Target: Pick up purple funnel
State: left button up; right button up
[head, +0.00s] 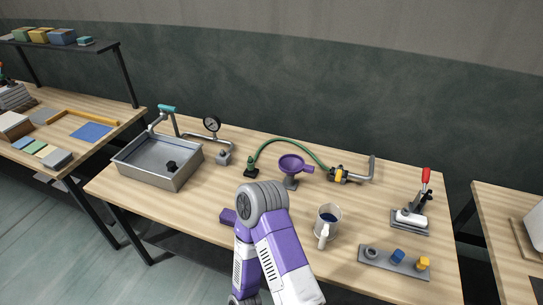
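The purple funnel (291,164) stands upright on a small grey stand (290,183) near the middle of the workbench. Its wide mouth faces up and a purple handle sticks out to the right. A purple and white arm of mine comes up from the bottom of the head view, and its grey joint is in front of the funnel, apart from it in the picture. No gripper fingers show in this view. I cannot tell where either gripper is.
A metal sink (158,160) is on the left of the bench (200,205). A red-handled clamp (412,212) and grey fixture plate (385,262) are farther right.

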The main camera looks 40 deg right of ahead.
aim_at(291, 165)
jog(key=i, duration=0.1)
jog(key=z, duration=1.3)
